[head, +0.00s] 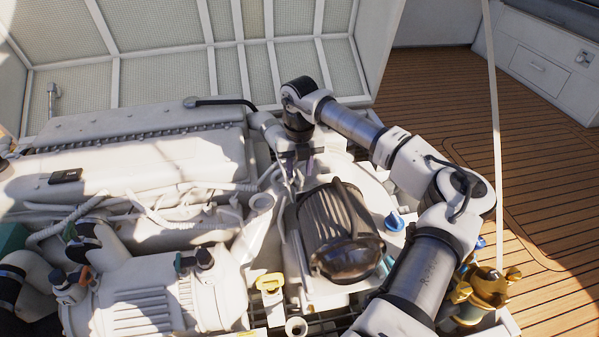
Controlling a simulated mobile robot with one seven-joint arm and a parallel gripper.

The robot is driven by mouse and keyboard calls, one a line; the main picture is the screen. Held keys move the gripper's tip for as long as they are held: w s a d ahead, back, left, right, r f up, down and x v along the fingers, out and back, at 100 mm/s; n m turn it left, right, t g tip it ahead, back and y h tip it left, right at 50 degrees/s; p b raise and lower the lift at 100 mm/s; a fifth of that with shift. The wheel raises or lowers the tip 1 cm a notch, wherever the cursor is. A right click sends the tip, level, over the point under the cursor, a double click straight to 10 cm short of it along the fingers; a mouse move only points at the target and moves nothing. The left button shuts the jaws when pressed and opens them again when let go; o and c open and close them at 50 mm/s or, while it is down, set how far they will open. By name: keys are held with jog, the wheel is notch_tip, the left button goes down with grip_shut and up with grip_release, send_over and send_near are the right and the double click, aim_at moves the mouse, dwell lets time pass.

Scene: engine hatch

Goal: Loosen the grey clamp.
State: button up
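My gripper (298,178) points down behind the ribbed dark air filter (335,215), close to its upper left end. The fingertips are small and partly lost among pale engine parts, so I cannot tell whether they are apart or closed on something. I cannot pick out the grey clamp for sure. It may be hidden by the filter or my gripper.
The white engine (150,165) with pipes and hoses fills the left. A blue cap (394,221) sits right of the filter, and a yellow handle (270,283) in front. A brass fitting (485,290) and thin pole (494,130) stand right. Wooden deck (540,170) is clear.

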jog(key=shift+f, duration=0.65)
grip_shut()
